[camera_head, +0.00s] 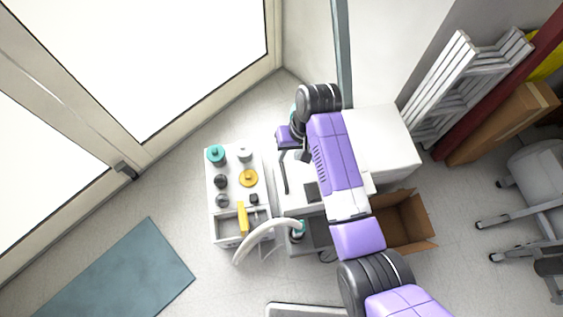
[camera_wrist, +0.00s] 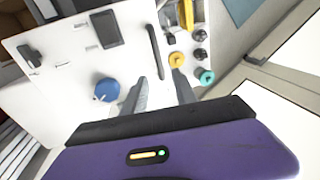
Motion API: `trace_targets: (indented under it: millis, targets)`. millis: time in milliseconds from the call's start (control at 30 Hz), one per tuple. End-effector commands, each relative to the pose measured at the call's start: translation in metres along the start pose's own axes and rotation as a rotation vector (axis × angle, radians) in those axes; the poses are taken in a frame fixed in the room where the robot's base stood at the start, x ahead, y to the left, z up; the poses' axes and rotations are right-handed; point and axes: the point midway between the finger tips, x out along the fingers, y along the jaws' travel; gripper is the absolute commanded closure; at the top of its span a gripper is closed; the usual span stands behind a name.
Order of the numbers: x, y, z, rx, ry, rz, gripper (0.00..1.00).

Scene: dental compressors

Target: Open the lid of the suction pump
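A white cabinet-like unit, which I take to be the suction pump (camera_wrist: 75,72), fills the left and middle of the wrist view. It carries a long black bar handle (camera_wrist: 155,52), a dark rectangular panel (camera_wrist: 105,28) and a blue round knob (camera_wrist: 107,90). In the head view the handle (camera_head: 285,177) shows left of my arm, which covers much of the unit. My gripper (camera_wrist: 160,88) is open and empty, its two grey fingers apart and pointing toward the handle's near end. I cannot tell how far they are above the surface. No raised lid is visible.
A white trolley (camera_head: 228,237) with bottles, a yellow disc (camera_head: 248,178) and a yellow tool (camera_head: 242,218) stands left of the unit. A pale curved hose (camera_head: 262,233) is below. An open cardboard box (camera_head: 408,220) lies right. Floor near the teal mat (camera_head: 125,270) is clear.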

Motion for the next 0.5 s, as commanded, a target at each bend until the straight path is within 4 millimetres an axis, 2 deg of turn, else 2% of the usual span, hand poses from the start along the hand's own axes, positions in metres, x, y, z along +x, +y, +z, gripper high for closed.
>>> trace_targets:
  millis: [167, 500]
  targets:
    - [0.004, 0.001, 0.013, 0.003, -0.053, 0.002, 0.66]
    - [0.053, 0.001, 0.016, 0.003, -0.052, 0.002, 0.66]
